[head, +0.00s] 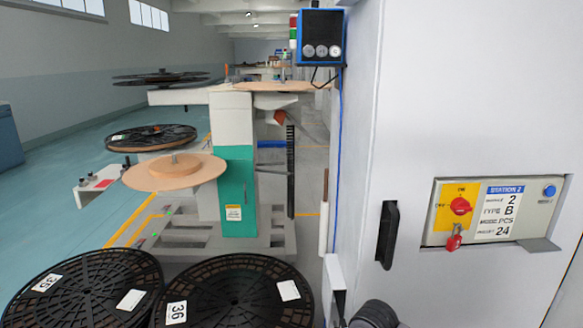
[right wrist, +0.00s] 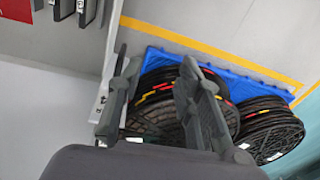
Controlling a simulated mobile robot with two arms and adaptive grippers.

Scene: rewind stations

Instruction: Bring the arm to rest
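My right gripper (right wrist: 156,62) shows in the right wrist view with its two grey fingers apart and nothing between them. Behind and below the fingers, black reels (right wrist: 268,130) with red and yellow marks lie on a blue pallet (right wrist: 230,66). The gripper appears apart from them, though its distance is hard to judge. In the head view a dark rounded part at the bottom edge seems to belong to my right arm; the gripper itself is hidden there. My left gripper is in neither view.
A white cabinet (head: 440,90) with a station panel (head: 492,212) and black handle (head: 388,235) stands close on the right. Teal floor (head: 50,215) is open at left.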

